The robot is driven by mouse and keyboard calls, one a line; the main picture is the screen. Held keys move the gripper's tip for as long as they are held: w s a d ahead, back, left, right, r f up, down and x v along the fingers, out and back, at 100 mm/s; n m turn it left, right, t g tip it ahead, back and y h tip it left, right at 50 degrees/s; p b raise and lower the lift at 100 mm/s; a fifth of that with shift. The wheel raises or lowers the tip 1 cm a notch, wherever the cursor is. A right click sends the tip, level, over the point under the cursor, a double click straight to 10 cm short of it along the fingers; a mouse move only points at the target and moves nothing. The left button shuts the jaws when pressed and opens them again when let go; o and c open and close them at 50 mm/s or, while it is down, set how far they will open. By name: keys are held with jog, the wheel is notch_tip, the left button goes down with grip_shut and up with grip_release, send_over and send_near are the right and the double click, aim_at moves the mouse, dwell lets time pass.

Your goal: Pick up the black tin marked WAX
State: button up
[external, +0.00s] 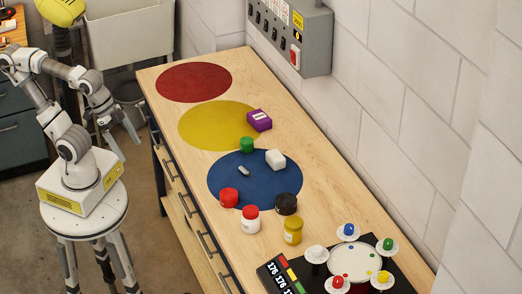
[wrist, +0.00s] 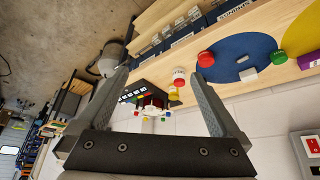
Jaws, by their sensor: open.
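The black tin (external: 286,204) stands upright at the near right edge of the blue circle (external: 225,192) in the external view. Its marking is too small to read. Red, white and yellow tins are close to it. In the wrist view I cannot make out the black tin; the right finger may cover it. My gripper (external: 122,140) is open and empty, off the bench's left side, well away from the tin. Its two spread fingers (wrist: 157,74) frame the lower middle of the wrist view.
Around the tin are a red tin (external: 229,197), a white red-lidded tin (external: 251,219) and a yellow tin (external: 293,230). A white block (external: 275,159), green tin (external: 247,144) and purple box (external: 259,120) lie farther back. A black board (external: 380,276) fills the near end. A wall bounds the right.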

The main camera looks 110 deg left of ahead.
aim_at(286, 199)
jog(key=shift+w+a, duration=0.1)
